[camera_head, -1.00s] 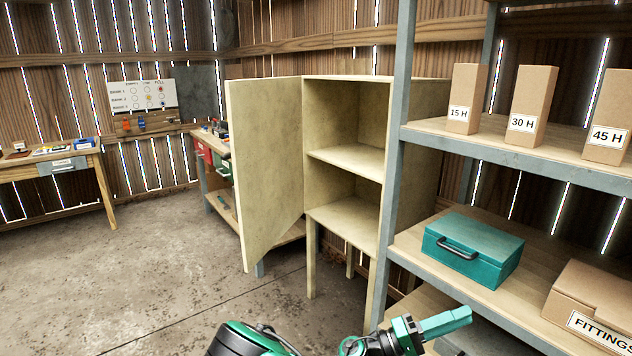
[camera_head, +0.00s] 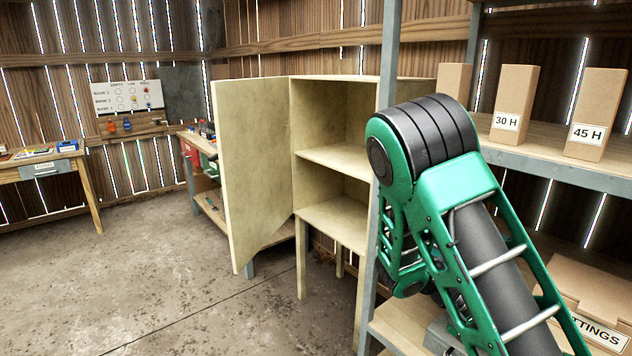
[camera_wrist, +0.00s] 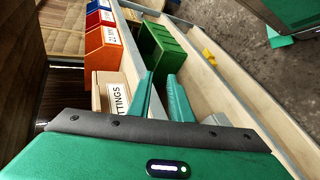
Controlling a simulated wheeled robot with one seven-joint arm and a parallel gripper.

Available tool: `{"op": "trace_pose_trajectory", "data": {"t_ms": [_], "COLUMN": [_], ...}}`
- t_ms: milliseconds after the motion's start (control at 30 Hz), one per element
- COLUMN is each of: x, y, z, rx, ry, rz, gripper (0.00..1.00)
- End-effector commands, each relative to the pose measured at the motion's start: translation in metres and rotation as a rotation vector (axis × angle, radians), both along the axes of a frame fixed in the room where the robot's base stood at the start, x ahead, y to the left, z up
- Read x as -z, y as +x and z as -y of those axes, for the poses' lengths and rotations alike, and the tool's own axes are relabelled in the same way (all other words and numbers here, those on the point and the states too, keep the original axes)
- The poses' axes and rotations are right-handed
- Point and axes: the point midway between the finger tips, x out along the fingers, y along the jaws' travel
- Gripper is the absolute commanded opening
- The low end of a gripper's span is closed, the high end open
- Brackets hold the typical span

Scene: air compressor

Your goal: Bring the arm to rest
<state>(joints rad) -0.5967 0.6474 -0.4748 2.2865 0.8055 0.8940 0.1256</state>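My arm, green and black, is bent upward at the right of the head view, in front of the metal shelf (camera_head: 575,168). My gripper (camera_wrist: 160,82) is out of sight there but shows in the wrist view. Its two teal fingers stand apart with nothing held between them. The fingers point over a shelf board, with the FITTINGS box (camera_wrist: 109,91) just left of them and a green crate (camera_wrist: 166,54) beyond. Whether they touch anything I cannot tell.
An open wooden cabinet (camera_head: 333,123) stands left of my arm, its door (camera_head: 255,165) swung out. Cardboard boxes 30 H (camera_head: 514,104) and 45 H (camera_head: 597,115) sit on the shelf. The floor at left is clear.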

Motion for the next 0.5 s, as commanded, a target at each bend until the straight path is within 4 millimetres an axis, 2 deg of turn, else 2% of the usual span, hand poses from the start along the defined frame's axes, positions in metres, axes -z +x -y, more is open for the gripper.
{"op": "trace_pose_trajectory", "data": {"t_ms": [233, 500], "x": [-0.012, -0.032], "y": [-0.03, -0.059], "z": [0.005, 0.0], "rx": [0.099, 0.154], "ry": [0.246, 0.479], "rz": [0.076, 0.187], "gripper": [0.18, 0.18]}}
